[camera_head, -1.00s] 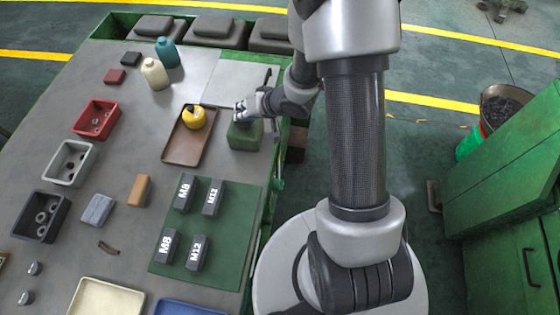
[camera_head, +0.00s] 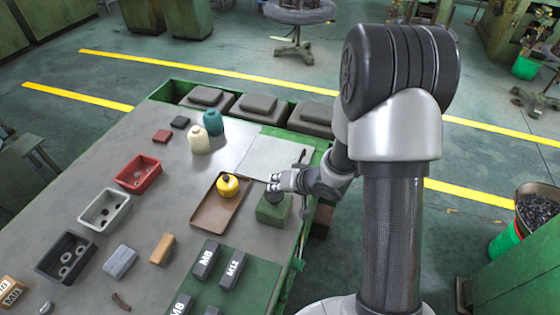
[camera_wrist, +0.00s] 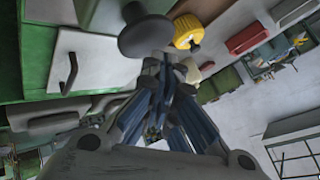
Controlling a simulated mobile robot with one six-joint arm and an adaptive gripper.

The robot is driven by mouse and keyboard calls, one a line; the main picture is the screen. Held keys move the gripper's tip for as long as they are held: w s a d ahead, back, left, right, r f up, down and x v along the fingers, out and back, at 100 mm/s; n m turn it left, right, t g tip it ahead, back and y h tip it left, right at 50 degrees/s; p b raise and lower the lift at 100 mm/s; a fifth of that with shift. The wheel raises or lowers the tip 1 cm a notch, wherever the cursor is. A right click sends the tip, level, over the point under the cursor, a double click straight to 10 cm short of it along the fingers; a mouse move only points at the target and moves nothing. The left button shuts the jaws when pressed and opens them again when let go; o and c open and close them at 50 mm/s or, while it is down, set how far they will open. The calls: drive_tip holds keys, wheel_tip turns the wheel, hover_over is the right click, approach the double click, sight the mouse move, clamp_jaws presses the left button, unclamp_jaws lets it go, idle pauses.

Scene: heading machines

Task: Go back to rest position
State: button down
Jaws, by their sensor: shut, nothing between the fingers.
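My gripper (camera_head: 274,183) is shut and empty in the head view. It is beside and just above the dark knob (camera_head: 275,196) on the green block (camera_head: 273,209), at the right edge of the table. In the wrist view my gripper's fingers (camera_wrist: 166,62) come together, with the round dark knob (camera_wrist: 146,36) close to their tips. I cannot tell whether they touch it. A yellow round item (camera_head: 228,185) sits on the brown tray (camera_head: 207,216) to the left; it also shows in the wrist view (camera_wrist: 187,31).
The grey table (camera_head: 180,185) holds a red bin (camera_head: 139,173), a light grey bin (camera_head: 104,210) and a black bin (camera_head: 66,257). A cream bottle (camera_head: 199,140) and a teal bottle (camera_head: 213,122) stand at the back. Open floor lies beyond.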

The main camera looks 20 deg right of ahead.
drive_tip(key=shift+r, duration=0.1)
drive_tip(key=s+d+r+h+b, duration=0.3)
drive_tip(key=s+r, duration=0.1)
drive_tip(key=r, duration=0.2)
drive_tip(key=s+d+r+h+b, duration=0.3)
drive_tip(key=s+d+r+h, duration=0.1)
drive_tip(key=r, duration=0.2)
drive_tip(key=s+a+n+g+y+b, duration=0.1)
drive_tip(key=s+a+b, duration=0.1)
drive_tip(key=s, duration=0.8)
drive_tip(key=s+a+r+n+g+y+b, duration=0.1)
drive_tip(key=s+a+n+g+b, duration=0.1)
drive_tip(key=s+a, duration=0.3)
drive_tip(key=s, duration=0.4)
drive_tip(key=shift+s+a, duration=0.3)
drive_tip(key=shift+s, duration=0.1)
drive_tip(key=shift+r, duration=0.1)
